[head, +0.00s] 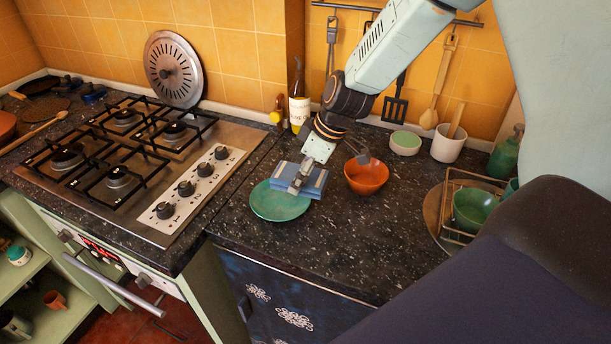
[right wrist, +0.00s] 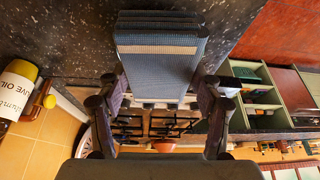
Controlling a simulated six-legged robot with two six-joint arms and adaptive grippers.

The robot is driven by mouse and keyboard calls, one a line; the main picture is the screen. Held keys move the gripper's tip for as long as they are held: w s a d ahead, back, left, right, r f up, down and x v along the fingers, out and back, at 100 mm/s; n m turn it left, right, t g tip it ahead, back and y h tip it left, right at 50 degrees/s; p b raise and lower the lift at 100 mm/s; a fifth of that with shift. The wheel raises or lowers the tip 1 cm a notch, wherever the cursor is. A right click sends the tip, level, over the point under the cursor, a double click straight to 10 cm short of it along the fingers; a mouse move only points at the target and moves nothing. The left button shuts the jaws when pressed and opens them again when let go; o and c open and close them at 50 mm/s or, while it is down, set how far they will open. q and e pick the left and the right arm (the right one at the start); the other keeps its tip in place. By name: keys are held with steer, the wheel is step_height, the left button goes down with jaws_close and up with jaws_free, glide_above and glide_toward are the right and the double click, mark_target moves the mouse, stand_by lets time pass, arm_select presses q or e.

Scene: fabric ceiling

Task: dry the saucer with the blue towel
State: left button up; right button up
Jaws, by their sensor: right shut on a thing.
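The green saucer (head: 275,205) lies on the dark speckled counter, to the right of the stove. The folded blue towel (head: 316,182) is at the saucer's upper right edge and covers part of it. I cannot tell whether it touches the saucer. My right gripper (head: 298,184) is shut on the towel. In the right wrist view the towel (right wrist: 160,65), with a pale stripe, sits between the two fingers of my right gripper (right wrist: 160,92). The saucer cannot be made out there. My left gripper is in neither view.
An orange bowl (head: 366,175) stands close to the right of the towel. An oil bottle (head: 299,100), a small green-white dish (head: 405,143) and a utensil cup (head: 448,146) stand at the back. A dish rack (head: 456,182) is at the right. The counter in front is clear.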

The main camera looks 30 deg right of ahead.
steer(key=shift+s+a+r+p, duration=0.1)
steer(key=shift+r+p, duration=0.65)
steer(key=shift+r, duration=0.75)
steer(key=shift+f, duration=0.2)
steer(key=shift+r, duration=0.15)
